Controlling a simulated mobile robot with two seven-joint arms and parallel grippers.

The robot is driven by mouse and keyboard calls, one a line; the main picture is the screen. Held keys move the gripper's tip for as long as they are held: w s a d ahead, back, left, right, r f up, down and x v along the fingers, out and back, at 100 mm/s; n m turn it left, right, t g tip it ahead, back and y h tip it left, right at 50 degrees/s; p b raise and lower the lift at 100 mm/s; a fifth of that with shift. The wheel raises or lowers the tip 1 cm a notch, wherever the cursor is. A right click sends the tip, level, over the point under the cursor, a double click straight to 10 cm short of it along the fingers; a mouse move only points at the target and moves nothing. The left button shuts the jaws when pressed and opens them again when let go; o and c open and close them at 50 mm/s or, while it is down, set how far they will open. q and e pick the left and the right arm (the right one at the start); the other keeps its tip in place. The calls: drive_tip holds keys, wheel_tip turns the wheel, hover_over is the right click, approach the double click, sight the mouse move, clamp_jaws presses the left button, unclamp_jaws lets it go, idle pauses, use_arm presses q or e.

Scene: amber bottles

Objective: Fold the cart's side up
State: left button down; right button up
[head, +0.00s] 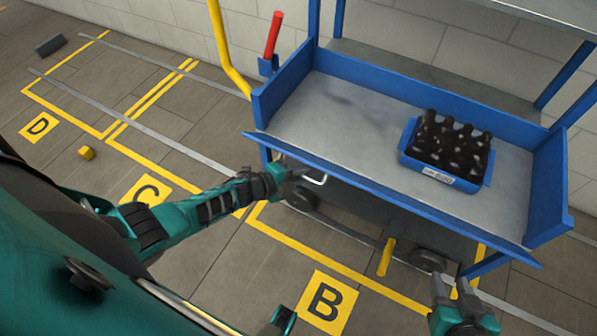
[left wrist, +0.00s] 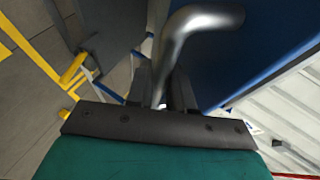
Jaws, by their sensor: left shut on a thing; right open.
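The blue cart (head: 262,108) stands in front of me with a grey deck (head: 340,120). Its near side (head: 390,201) shows as a narrow blue strip along the front edge, apart from the tops of the upright end walls; its exact tilt is hard to tell. A bent metal handle (head: 318,181) sits near the side's left end. My left gripper (head: 297,176) is shut on this handle; the left wrist view shows the handle (left wrist: 195,30) rising from between the fingers, beside the blue panel (left wrist: 245,50). My right gripper (head: 455,288) is open and empty, low in front of the cart's right part.
A blue crate of dark bottles (head: 432,176) stands on the deck's right half. A yellow lever (head: 387,257) and wheels show under the cart. A red-handled lever (head: 273,36) and a yellow pole (head: 222,50) are at left.

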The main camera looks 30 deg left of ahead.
sight(304, 157)
use_arm(q)
drive_tip(key=w+r, duration=0.1)
drive_tip(key=w+r+p, duration=0.1)
drive_tip(key=r, duration=0.2)
drive_tip(key=shift+w+r+p, duration=0.1)
drive_tip(key=shift+w+p, duration=0.25)
drive_tip(key=shift+w, duration=0.05)
drive_tip(key=shift+w+r+p, duration=0.3)
drive_tip(key=shift+w+r, duration=0.05)
drive_tip(key=shift+w, duration=0.1)
drive_tip(key=shift+w+r+g+p, duration=0.4)
drive_tip(key=shift+w+g, duration=0.1)
drive_tip(key=shift+w, duration=0.05)
drive_tip(key=shift+d, duration=0.1)
drive_tip(key=shift+w+r+p, duration=0.1)
drive_tip(key=shift+w+p, duration=0.2)
drive_tip(key=shift+w+r, duration=0.1)
drive_tip(key=shift+w, duration=0.1)
